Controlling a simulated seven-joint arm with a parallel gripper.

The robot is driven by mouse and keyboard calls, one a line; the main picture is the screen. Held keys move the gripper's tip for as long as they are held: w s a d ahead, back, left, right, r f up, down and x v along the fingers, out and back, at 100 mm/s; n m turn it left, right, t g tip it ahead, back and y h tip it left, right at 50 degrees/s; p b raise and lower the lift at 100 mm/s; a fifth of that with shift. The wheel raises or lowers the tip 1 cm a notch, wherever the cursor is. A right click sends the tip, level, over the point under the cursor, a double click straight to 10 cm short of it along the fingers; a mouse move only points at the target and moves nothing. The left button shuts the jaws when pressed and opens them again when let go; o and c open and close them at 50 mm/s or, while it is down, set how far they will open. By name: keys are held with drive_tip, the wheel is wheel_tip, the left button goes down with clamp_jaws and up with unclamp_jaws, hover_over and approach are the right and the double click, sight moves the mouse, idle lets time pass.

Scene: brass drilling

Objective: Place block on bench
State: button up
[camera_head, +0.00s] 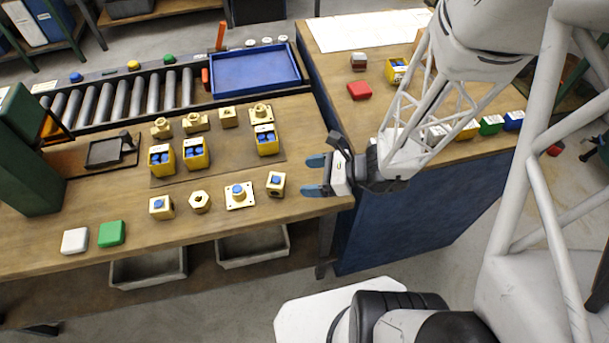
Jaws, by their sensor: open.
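My gripper (314,175) is open, its two blue fingertips pointing left, with nothing between them. It is over the right end of the wooden bench (150,220). The closest brass block (275,184), with a blue top mark and a hole in its side, stands left of the fingertips, apart from them. Other brass parts stand in the front row: a flanged block (239,197), a hex piece (200,202) and a block (161,207). A back row holds more brass parts, including a block (228,117). Which block the task means, I cannot tell.
Yellow bins (267,140) with blue contents stand on a dark mat. A blue tray (253,70) and roller conveyor (120,96) lie behind. White (75,241) and green (111,234) pads lie front left. A second table (385,36) stands right. The bench front is mostly clear.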

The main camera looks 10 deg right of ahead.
drive_tip(key=shift+s+d+r, duration=0.2)
drive_tip(key=shift+d, duration=0.25)
idle(0.6)
drive_tip(key=shift+s+a+r+n+g, duration=0.25)
drive_tip(key=shift+r+n+g, duration=0.15)
drive_tip(key=shift+r+n, duration=0.2)
drive_tip(key=s+d+r+n+h, duration=0.1)
drive_tip(key=s+r+n+h, duration=0.1)
drive_tip(key=r+n+h, duration=0.2)
drive_tip(key=s+d+r+n+g+h, duration=0.1)
drive_tip(key=s+d+r+n+h, duration=0.1)
drive_tip(key=r+n, duration=0.8)
drive_tip(key=s+d+r+n+g+h, duration=0.1)
drive_tip(key=s+r+n+h, duration=0.2)
drive_tip(key=r+n+h, duration=0.3)
wheel_tip(320, 180, up, 4)
drive_tip(key=shift+s+d+r+n+h, duration=0.1)
drive_tip(key=shift+s+d+n+h, duration=0.25)
drive_tip(key=shift+n, duration=0.25)
